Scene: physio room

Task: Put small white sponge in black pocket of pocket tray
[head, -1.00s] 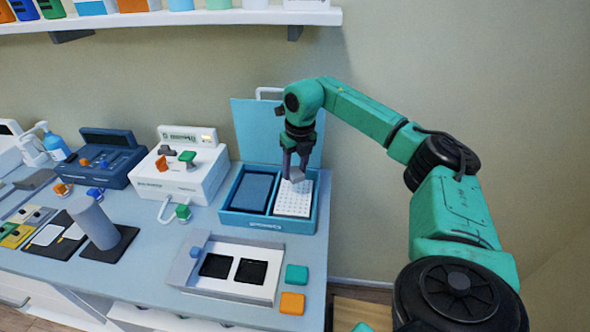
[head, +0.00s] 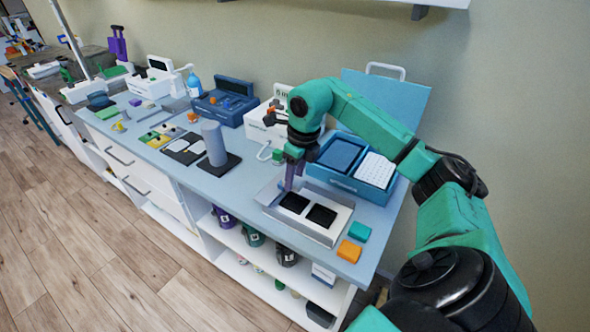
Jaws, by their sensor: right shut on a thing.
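The pocket tray (head: 331,234) is a white tray near the front edge of the counter, with two black pockets side by side, the left one (head: 294,203) and the right one (head: 321,215). My right gripper (head: 291,184) points down above the tray's back left part, close to the left pocket. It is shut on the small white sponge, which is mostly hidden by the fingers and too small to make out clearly. My left gripper is not in view.
A blue open case (head: 345,182) with a dark blue pad and a white dotted insert (head: 376,170) stands behind the tray. A teal block (head: 360,231) and an orange block (head: 349,251) lie to its right. A grey cylinder (head: 214,143) stands to its left.

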